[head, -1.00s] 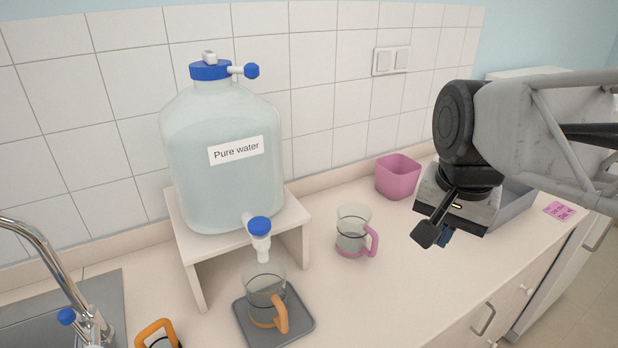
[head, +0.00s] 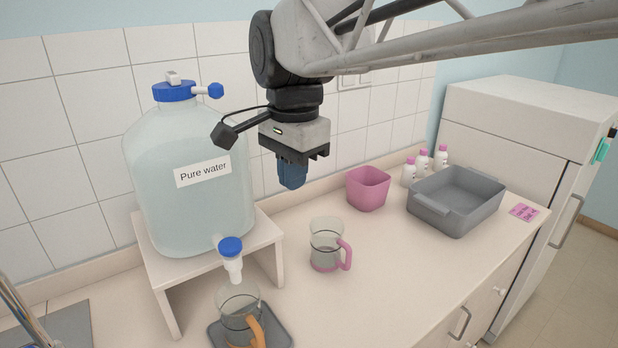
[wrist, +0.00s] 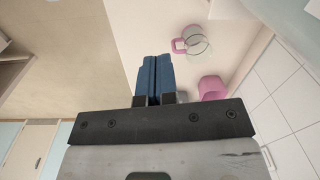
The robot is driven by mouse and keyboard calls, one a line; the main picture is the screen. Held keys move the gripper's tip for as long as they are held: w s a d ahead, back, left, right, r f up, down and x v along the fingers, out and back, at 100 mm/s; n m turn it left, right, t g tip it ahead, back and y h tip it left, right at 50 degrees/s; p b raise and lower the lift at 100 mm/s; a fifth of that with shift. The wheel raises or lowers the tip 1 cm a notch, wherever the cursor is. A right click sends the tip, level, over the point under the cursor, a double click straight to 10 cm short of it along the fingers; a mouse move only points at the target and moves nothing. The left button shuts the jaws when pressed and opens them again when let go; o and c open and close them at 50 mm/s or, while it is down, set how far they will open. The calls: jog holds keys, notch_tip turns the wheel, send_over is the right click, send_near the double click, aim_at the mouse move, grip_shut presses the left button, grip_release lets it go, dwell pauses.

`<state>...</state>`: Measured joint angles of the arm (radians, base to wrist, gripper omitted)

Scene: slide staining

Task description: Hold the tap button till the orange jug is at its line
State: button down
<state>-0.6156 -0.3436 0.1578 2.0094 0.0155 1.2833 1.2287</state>
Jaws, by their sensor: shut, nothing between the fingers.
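A large clear water tank (head: 190,215) labelled "Pure water" stands on a white stand (head: 150,262). Its tap has a blue button (head: 230,245) on top of a white spout. A clear jug with an orange handle (head: 257,330) stands under the spout on a grey mat (head: 283,334); a dark line rings the jug. I cannot make out any water in it. My gripper (head: 292,182) is shut and empty, pointing down, in the air to the right of the tank, above and right of the tap. Its blue fingers (wrist: 155,78) are together in the wrist view.
A jug with a pink handle (head: 326,255) stands right of the tap; it also shows in the wrist view (wrist: 193,42). Behind are a pink bin (head: 368,190), a grey tray (head: 455,205) and several pink-capped bottles (head: 423,164).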

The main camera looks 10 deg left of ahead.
notch_tip(320, 180, up, 3)
jog(key=m, duration=0.2)
send_over(230, 242)
jog(key=shift+w+r+g, duration=0.2)
jog(key=shift+w+g, duration=0.05)
jog(key=shift+g, duration=0.05)
jog(key=shift+f, duration=0.15)
jog(key=f, duration=1.3)
jog(key=shift+s+f, duration=0.2)
jog(key=shift+f, duration=0.2)
jog(key=shift+f, duration=0.1)
